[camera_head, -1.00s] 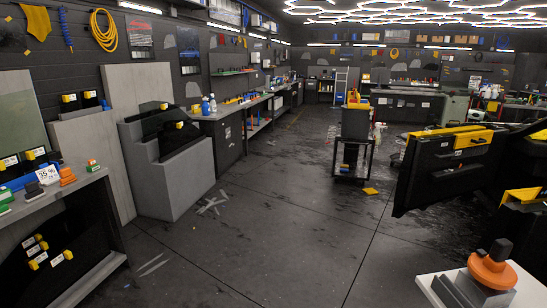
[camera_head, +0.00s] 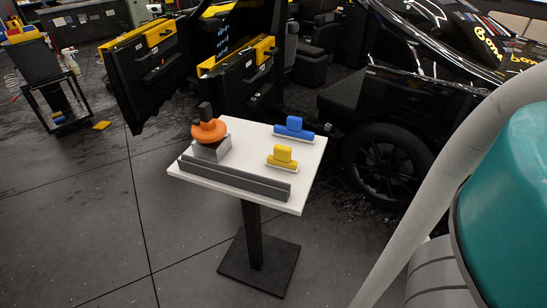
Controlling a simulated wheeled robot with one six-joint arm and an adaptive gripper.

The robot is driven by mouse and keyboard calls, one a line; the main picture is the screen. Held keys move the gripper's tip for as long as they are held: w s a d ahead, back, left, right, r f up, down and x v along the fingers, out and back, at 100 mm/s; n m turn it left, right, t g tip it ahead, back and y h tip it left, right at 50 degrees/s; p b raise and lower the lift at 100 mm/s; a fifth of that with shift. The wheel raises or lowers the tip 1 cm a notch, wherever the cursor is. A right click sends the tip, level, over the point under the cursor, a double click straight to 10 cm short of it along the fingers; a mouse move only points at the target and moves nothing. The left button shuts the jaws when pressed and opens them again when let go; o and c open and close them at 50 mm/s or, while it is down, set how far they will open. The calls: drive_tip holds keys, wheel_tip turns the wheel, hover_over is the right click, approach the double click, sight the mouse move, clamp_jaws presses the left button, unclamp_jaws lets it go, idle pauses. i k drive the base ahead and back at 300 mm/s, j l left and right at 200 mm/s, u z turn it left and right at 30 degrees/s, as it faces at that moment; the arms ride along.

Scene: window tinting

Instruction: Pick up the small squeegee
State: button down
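Two squeegee-like tools rest on a small white-topped stand (camera_head: 232,187). The yellow one (camera_head: 282,154) has a pale lower edge and looks the smaller of the two; it sits near the right side of the top. The blue one (camera_head: 294,127) is wider and sits behind it, close to the back right edge. The two stand apart from each other, with bare white surface around the yellow one. My gripper is not in view.
An orange tool with a dark knob (camera_head: 208,130) rests on a grey block at the top's left. A long grey bar (camera_head: 235,179) lies along the front edge. A black car (camera_head: 400,100) stands behind right; detached door panels (camera_head: 145,75) stand behind left. Floor left of the stand is clear.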

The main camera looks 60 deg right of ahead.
sight(281, 159)
drive_tip(key=z, duration=1.5)
